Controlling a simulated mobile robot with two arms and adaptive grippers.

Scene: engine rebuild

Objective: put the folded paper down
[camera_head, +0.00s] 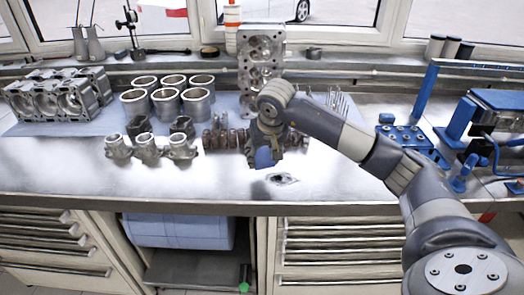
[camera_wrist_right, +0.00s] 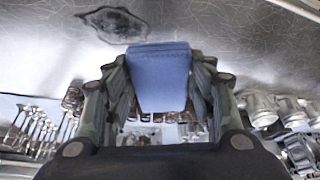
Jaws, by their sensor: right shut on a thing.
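The folded paper is a small blue pad (camera_head: 264,158), held at the tip of my right gripper (camera_head: 268,146) in the head view. In the right wrist view the folded paper (camera_wrist_right: 160,78) sits between the two fingers of the right gripper (camera_wrist_right: 160,85), which is shut on it. The paper is above the front middle of the steel workbench (camera_head: 220,185); whether it touches the surface I cannot tell. A dark wet-looking spot (camera_head: 282,179) lies on the bench just in front and right of it. It also shows in the right wrist view (camera_wrist_right: 112,25). My left gripper is not in view.
Behind the gripper stand several metal cylinder liners (camera_head: 167,100), an engine block (camera_head: 60,97) and an upright cylinder head (camera_head: 258,65). Valve springs (camera_head: 222,138) and metal housings (camera_head: 148,149) lie close left. Blue fixtures (camera_head: 405,138) stand right.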

